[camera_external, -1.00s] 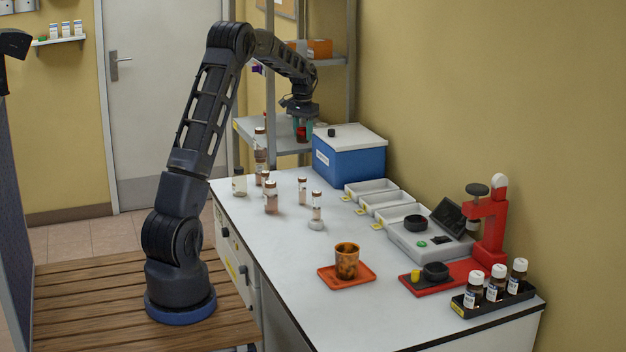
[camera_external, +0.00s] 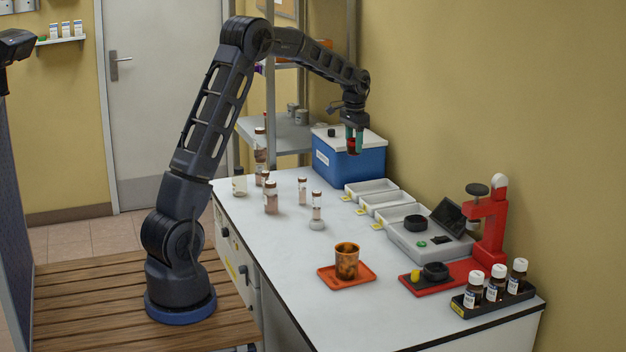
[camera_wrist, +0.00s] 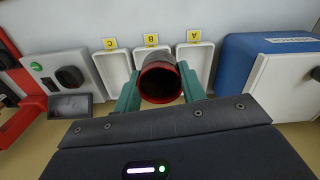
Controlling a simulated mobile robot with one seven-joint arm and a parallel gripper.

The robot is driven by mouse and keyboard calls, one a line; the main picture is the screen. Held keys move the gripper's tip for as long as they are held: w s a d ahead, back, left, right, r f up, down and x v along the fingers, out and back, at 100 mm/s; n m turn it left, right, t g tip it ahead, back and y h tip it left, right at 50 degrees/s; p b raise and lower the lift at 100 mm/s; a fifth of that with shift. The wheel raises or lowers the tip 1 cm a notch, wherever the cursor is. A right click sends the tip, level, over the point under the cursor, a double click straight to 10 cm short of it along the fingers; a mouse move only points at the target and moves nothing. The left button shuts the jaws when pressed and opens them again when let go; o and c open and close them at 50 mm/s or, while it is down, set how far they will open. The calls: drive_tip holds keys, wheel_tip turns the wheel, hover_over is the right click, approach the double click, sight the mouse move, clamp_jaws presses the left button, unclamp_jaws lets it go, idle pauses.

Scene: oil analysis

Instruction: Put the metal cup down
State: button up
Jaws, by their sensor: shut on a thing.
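The metal cup (camera_wrist: 160,82), red-rimmed and dark inside, is held between the green fingers of my gripper (camera_wrist: 159,90) in the wrist view. In the external view my gripper (camera_external: 355,146) is raised clear of the counter, in front of the blue box, and the cup shows as a small red patch between its fingers. The wrist view shows the cup's open mouth, with the white trays beyond it. What the cup contains is too dark to tell.
The blue box (camera_external: 348,160) stands at the back. White trays (camera_external: 372,187) labelled A, B and C line the wall. A stained orange cup (camera_external: 347,262) stands on an orange tray (camera_external: 329,277). Several bottles (camera_external: 271,198) stand left. A red press (camera_external: 492,222) stands right.

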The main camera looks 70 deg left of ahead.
drive_tip(key=w+d+m, duration=0.1)
drive_tip(key=d+m, duration=0.6)
drive_tip(key=d, duration=2.9)
drive_tip(key=s+d+m, duration=0.3)
drive_tip(key=s+d, duration=0.3)
drive_tip(key=d, duration=0.4)
drive_tip(key=s+d+m, duration=0.2)
drive_tip(key=s+d, duration=0.3)
drive_tip(key=d, duration=0.4)
drive_tip(key=s+d+m, duration=0.3)
drive_tip(key=s+d, duration=0.3)
drive_tip(key=d, duration=0.4)
wheel_tip(320, 180, down, 20)
drive_tip(key=shift+d+f, duration=0.1)
drive_tip(key=shift+d, duration=0.05)
drive_tip(key=shift+f, duration=0.15)
drive_tip(key=o, duration=1)
drive_tip(key=shift+c, duration=0.2)
